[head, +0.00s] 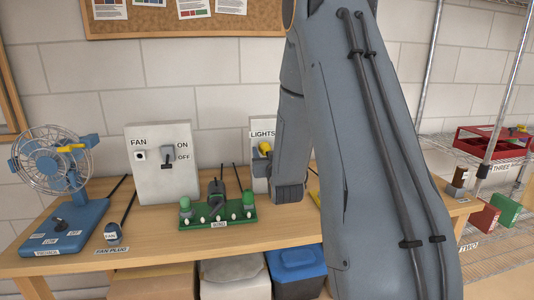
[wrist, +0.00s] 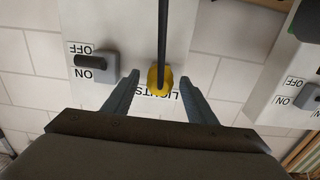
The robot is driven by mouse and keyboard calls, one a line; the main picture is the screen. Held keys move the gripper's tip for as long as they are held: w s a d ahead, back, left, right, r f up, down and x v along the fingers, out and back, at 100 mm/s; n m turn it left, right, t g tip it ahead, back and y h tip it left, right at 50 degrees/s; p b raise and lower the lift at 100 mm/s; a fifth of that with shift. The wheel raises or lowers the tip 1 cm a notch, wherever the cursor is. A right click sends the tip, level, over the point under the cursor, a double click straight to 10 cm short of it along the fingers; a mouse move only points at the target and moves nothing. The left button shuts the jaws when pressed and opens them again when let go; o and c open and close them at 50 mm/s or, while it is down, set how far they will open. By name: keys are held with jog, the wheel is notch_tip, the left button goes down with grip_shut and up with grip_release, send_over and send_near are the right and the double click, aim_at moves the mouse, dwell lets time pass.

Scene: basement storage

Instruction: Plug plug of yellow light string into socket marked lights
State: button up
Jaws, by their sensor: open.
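The yellow plug (wrist: 159,82) is at the panel marked LIGHTS (wrist: 133,28), beside its label, where the socket lies. Its black cord runs up in the wrist view. The plug covers the socket, and I cannot tell how deep it sits. My gripper (wrist: 160,77) is open, with one finger on each side of the plug and gaps visible. In the head view the yellow plug (head: 265,147) shows in front of the LIGHTS panel (head: 262,128), partly hidden by my arm. The panel's switch (wrist: 97,66) has its black lever toward OFF.
A FAN panel (head: 150,185) stands to the left, with a blue fan (head: 68,203) and a dark fan plug (head: 112,231) on the bench. A green rack (head: 205,221) with small white pieces lies at the front. Wire shelves with a red crate (head: 476,142) are at right.

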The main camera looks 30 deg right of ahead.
jog(key=b+v, duration=0.1)
jog(key=v, duration=0.6)
jog(key=shift+s, duration=0.4)
jog(key=shift+a, duration=0.15)
dwell(0.3)
